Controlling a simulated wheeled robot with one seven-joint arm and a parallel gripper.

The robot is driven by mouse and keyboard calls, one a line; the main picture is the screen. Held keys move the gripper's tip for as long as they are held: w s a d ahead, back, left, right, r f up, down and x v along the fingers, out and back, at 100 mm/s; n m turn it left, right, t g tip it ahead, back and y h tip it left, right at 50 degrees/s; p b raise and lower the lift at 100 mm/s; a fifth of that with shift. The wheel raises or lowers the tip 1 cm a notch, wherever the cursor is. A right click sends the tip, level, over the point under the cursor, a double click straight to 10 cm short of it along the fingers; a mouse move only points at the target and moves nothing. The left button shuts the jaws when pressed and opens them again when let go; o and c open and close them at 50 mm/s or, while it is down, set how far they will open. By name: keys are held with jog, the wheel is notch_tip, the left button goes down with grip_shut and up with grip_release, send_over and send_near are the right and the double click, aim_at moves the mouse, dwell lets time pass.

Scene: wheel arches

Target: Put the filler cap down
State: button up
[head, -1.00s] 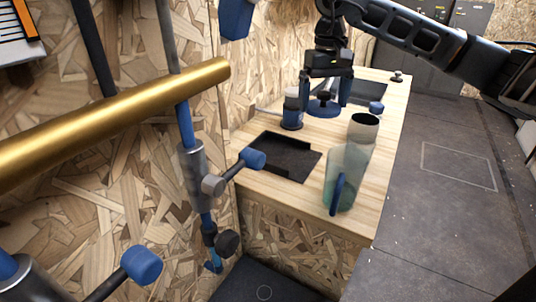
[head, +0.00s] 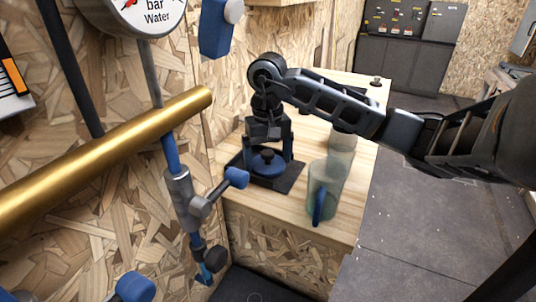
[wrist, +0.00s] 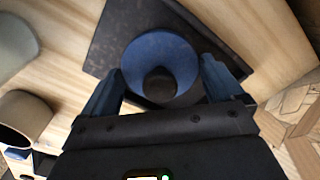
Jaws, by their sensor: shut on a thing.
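The filler cap (head: 267,163) is a blue disc with a black knob. It also shows in the wrist view (wrist: 150,55), between my two blue fingers. My gripper (head: 268,158) points down and is shut on the cap, with a finger at each side of it. The cap is over the black mat (head: 288,183) on the wooden bench; the mat also shows in the wrist view (wrist: 107,45). I cannot tell whether the cap's underside touches the mat.
A clear jug (head: 325,190) with a blue handle stands on the bench right of the mat, with a greenish cylinder (head: 341,150) behind it. A brass pipe (head: 110,150) and a valve with a blue knob (head: 237,177) are at the left, near the bench.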

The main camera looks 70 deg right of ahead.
aim_at(268, 152)
jog(key=shift+f+b, duration=0.35)
jog(key=o, duration=0.7)
jog(key=shift+r, duration=0.1)
jog(key=shift+c, duration=0.2)
notch_tip(268, 152, up, 12)
jog(key=b, duration=0.1)
jog(key=shift+r, duration=0.15)
